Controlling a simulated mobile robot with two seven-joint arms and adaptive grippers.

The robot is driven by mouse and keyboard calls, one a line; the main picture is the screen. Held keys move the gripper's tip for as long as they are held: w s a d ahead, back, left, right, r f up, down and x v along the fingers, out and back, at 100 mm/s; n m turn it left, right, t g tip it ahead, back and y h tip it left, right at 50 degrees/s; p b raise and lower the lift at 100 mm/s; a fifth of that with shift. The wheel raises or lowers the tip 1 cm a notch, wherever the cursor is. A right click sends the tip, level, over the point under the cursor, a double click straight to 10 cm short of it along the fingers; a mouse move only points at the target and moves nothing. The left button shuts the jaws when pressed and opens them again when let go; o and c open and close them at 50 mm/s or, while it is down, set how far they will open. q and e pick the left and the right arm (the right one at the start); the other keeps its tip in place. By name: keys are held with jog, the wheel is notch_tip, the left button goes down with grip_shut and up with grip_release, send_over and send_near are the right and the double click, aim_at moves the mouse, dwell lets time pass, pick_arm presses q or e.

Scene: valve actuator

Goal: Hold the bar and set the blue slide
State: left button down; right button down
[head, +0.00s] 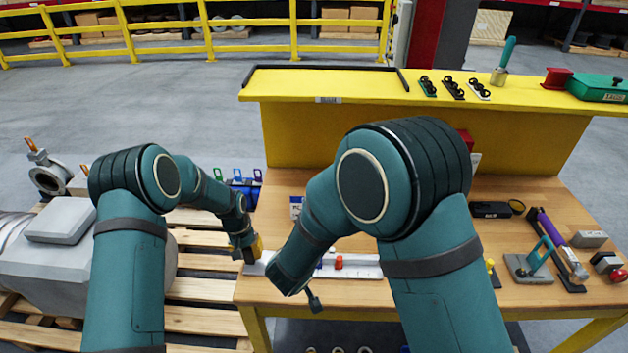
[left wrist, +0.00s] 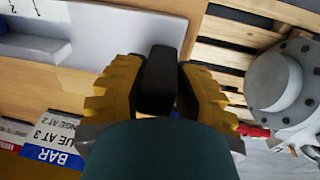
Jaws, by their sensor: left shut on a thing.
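The pale bar (head: 358,266) lies along the front of the wooden table, partly hidden by my right arm. A small patch of the blue slide (head: 318,266) shows beside my right forearm; the rest is hidden. My left gripper (head: 252,248) is at the bar's left end. In the left wrist view its yellow fingers (left wrist: 155,85) are shut on a black block (left wrist: 157,78), next to the bar's numbered end (left wrist: 60,42). My right gripper (head: 315,302) is low near the table's front edge; its fingers are too hidden to judge.
An instruction card (head: 296,206) stands behind the bar; its text shows partly in the left wrist view (left wrist: 58,150). A yellow shelf (head: 350,88) rises at the back. A grey clamp (head: 530,268) and a purple-handled tool (head: 552,232) lie at right. Pallets (head: 205,290) are at left.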

pick_arm(q)
jog(key=c, duration=0.7)
grip_release()
